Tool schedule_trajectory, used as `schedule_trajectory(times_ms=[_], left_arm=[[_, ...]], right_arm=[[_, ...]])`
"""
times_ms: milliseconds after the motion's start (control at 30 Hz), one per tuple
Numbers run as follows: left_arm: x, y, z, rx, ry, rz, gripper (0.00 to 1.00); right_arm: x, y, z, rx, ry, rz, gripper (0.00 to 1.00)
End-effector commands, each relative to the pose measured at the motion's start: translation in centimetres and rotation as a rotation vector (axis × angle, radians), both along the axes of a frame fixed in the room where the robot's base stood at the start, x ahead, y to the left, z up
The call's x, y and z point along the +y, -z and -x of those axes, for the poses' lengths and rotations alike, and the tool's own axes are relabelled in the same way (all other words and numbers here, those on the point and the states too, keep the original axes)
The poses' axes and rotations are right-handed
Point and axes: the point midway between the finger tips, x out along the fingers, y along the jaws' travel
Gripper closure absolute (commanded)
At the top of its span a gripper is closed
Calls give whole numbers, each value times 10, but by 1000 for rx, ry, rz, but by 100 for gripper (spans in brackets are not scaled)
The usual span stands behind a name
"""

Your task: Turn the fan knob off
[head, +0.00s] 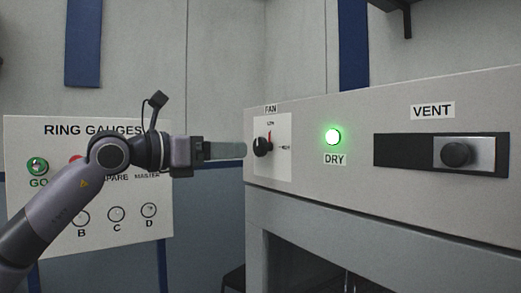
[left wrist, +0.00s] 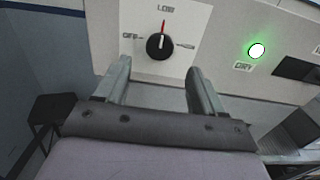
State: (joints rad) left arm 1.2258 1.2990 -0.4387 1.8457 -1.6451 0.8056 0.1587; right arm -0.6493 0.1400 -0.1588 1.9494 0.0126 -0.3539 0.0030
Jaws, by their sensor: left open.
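The black fan knob (head: 262,146) sits on a white plate labelled FAN on the front of the grey housing. In the left wrist view the fan knob (left wrist: 157,46) has its red pointer turned up to LOW. OFF is marked to its left, and another mark to its right is unreadable. My left gripper (head: 242,150) points at the plate from the left, close to the knob. In the left wrist view the left gripper (left wrist: 159,72) is open and empty, its fingers apart below the knob on either side. I see no contact with the knob. My right gripper is out of view.
A lit green DRY lamp (head: 333,137) and a VENT slider with a black knob (head: 457,154) are further right on the housing (head: 350,188). A ring gauges board (head: 60,220) stands behind my left arm. A dark stool (left wrist: 55,107) is at lower left.

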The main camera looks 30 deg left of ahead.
Motion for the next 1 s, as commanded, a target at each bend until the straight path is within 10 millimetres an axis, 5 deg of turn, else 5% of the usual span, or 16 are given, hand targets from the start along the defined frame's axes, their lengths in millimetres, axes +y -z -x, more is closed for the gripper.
schedule_trajectory(times_ms=[500,867,900,1000], left_arm=[[-23,-3,-57,-2,-1,1,31],[-26,-1,-65,-1,-2,-1,31],[-26,-1,-65,-1,-2,-1,35],[-26,-1,-65,-1,-2,-1,67]], right_arm=[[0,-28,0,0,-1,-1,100],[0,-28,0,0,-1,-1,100],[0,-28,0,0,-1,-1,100],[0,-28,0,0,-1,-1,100]])
